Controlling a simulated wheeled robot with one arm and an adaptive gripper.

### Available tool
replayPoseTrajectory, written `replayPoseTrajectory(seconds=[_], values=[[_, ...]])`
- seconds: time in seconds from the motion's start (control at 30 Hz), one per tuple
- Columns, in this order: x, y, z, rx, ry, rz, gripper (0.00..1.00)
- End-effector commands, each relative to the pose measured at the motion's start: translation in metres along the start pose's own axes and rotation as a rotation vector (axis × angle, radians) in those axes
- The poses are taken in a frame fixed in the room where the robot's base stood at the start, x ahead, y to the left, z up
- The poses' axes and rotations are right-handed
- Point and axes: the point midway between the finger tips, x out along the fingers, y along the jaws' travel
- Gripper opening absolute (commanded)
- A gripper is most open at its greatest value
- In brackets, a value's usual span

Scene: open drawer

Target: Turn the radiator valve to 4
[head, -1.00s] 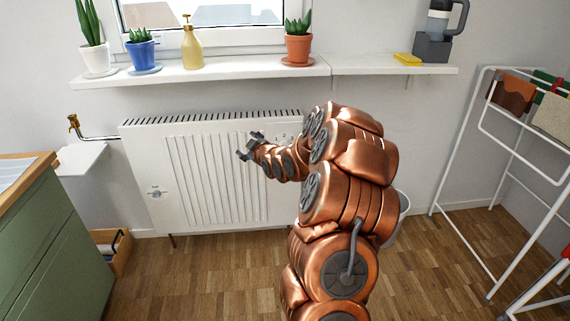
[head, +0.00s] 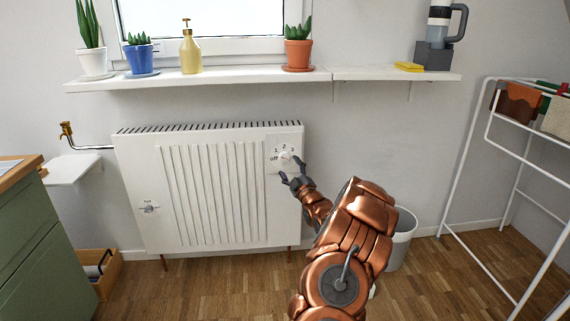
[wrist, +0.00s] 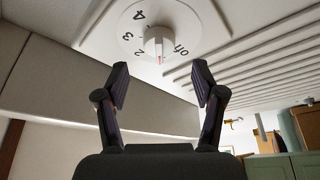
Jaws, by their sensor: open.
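The white radiator (head: 210,195) stands against the wall under the shelf. Its valve knob (head: 284,156) sits on a numbered plate at the upper right. In the wrist view the knob (wrist: 158,42) is white with a reddish pointer mark. The dial appears upside down there, with off, 2, 3 and 4 legible. The mark points down, between off and 2. My gripper (head: 290,170) is just below and right of the dial. In the wrist view my gripper (wrist: 160,82) is open and empty, its fingers spread either side of the knob's line, apart from it.
Above is a shelf (head: 240,80) with potted plants and a yellow soap bottle (head: 190,52). A grey bin (head: 403,240) stands right of the radiator. A drying rack (head: 465,160) is at the right.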

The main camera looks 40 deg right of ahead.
Motion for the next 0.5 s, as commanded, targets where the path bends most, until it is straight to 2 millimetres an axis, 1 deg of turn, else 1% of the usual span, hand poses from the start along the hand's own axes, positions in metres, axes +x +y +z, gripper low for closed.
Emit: replayPoseTrajectory(seconds=[0.03, 0.2, 0.4, 0.5], values=[[0.006, -0.001, 0.001, -0.005, 0.003, 0.002, 0.68], [0.026, -0.003, 0.000, -0.001, 0.002, -0.001, 0.68], [0.042, -0.001, 0.001, -0.002, 0.001, 0.000, 0.68], [0.046, -0.001, 0.000, 0.000, 0.001, 0.001, 0.68]])
